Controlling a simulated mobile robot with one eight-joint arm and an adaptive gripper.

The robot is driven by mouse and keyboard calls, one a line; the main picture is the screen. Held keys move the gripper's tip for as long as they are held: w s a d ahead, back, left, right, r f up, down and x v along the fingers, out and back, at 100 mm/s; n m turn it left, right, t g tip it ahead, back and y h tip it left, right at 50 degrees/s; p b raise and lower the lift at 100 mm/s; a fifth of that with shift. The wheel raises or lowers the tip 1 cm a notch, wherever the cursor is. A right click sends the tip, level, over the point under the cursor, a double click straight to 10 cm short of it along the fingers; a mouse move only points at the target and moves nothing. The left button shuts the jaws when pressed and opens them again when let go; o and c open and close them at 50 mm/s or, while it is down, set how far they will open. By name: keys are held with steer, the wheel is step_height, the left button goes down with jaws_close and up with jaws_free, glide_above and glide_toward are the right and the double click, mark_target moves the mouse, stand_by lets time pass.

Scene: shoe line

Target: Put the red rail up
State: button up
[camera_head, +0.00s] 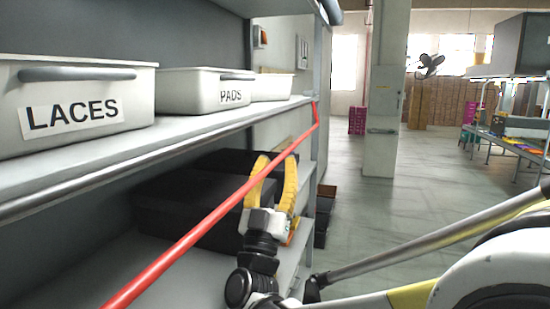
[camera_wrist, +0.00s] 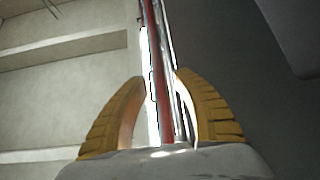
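The red rail (camera_head: 190,240) runs slanting along the front of the shelf unit, from the near bottom left up to the far shelf post. My gripper (camera_head: 276,162) has yellow curved fingers and stands by the rail, below the upper shelf's edge. Its fingers are spread apart. In the wrist view the rail (camera_wrist: 157,70) runs up between the two fingertips (camera_wrist: 160,76), with a gap at each side. I cannot tell how deep the rail lies between the fingers.
The upper shelf (camera_head: 195,128) holds white bins labelled LACES (camera_head: 75,110) and PADS (camera_head: 205,92), plus another bin (camera_head: 272,87). Dark boxes (camera_head: 190,215) sit on the lower shelf behind my gripper. Open floor (camera_head: 390,210) lies to the right, with a pillar (camera_head: 386,100) beyond.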

steer(key=shift+w+d+r, duration=0.1)
steer(key=shift+w+r, duration=0.25)
steer(key=shift+r, duration=0.05)
jaws_close()
steer(key=shift+n, duration=0.3)
